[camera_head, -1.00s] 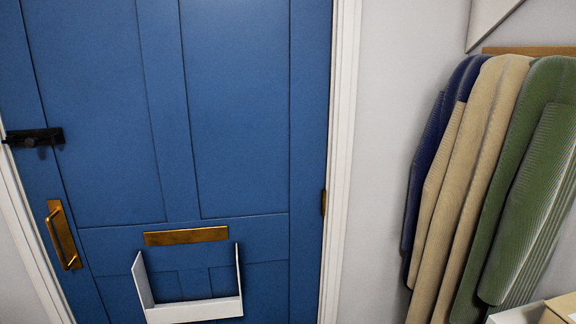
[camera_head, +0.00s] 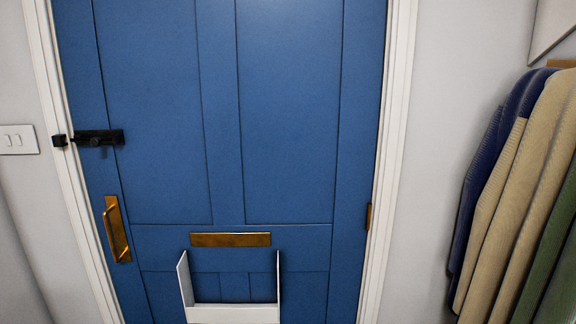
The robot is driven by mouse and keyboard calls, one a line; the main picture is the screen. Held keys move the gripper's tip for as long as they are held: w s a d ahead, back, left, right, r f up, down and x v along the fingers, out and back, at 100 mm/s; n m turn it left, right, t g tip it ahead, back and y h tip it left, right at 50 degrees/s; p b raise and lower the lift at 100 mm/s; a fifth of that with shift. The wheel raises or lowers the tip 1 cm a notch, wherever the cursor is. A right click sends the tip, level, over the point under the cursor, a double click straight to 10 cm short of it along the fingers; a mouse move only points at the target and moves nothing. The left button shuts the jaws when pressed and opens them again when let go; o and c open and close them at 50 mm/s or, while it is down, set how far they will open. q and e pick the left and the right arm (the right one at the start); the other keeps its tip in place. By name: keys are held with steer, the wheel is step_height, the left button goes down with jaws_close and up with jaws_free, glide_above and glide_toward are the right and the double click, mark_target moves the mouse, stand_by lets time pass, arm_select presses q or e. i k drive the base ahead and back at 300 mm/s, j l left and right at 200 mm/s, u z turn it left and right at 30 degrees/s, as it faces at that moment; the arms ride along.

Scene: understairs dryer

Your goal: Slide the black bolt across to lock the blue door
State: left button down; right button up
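The blue door (camera_head: 290,110) fills the middle of the view and looks closed in its white frame. The black bolt (camera_head: 98,138) is mounted on the door's left edge, above the brass handle. A small black keeper (camera_head: 59,141) sits on the white frame to its left. A dark link shows between bolt and keeper, but it is too small to tell whether the bar sits inside the keeper. A small knob hangs below the bolt body. Neither gripper is in view.
A brass pull handle (camera_head: 116,229) and brass letter plate (camera_head: 230,240) are on the door. A white open-topped holder (camera_head: 233,313) is below the plate. A light switch (camera_head: 18,139) is on the left wall. Coats (camera_head: 510,200) hang at the right.

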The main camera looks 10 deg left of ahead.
mark_target(95, 142)
steer(key=u, duration=1.35)
